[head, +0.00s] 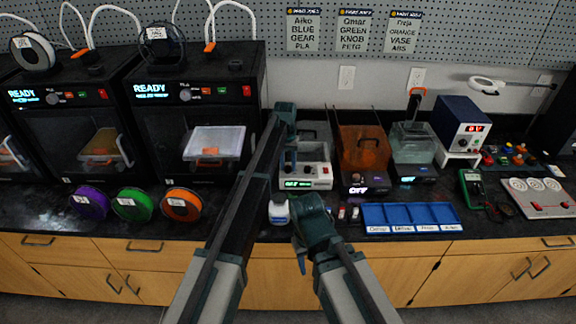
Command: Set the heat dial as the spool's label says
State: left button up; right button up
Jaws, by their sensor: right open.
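Purple (89,203), green (132,204) and orange (181,204) spools lie at the bench's front left, with white labels too small to read. A white spool (38,52) and a black spool (162,43) sit on the two printers, also labelled. The printer fronts have round knobs (185,94) and READY displays. An orange translucent box (362,150) has a display reading OFF. I cannot tell which knob is the heat dial. My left gripper (290,140) is by the grey-white unit (305,175); its jaws are unclear. My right gripper (302,262) is open and empty before the bench's front edge.
A small white bottle (279,212) stands near my arms at the bench edge. A blue sorting tray (411,217) lies right of it. A clear tank (413,145), a blue power supply (461,122) and a meter (472,188) stand further right. Wall posters (303,31) list jobs.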

pick_arm(q)
grip_shut()
jog(key=shift+m, duration=0.3)
jog(key=m, duration=0.3)
jog(key=shift+m, duration=2)
jog(key=o, duration=0.5)
grip_release()
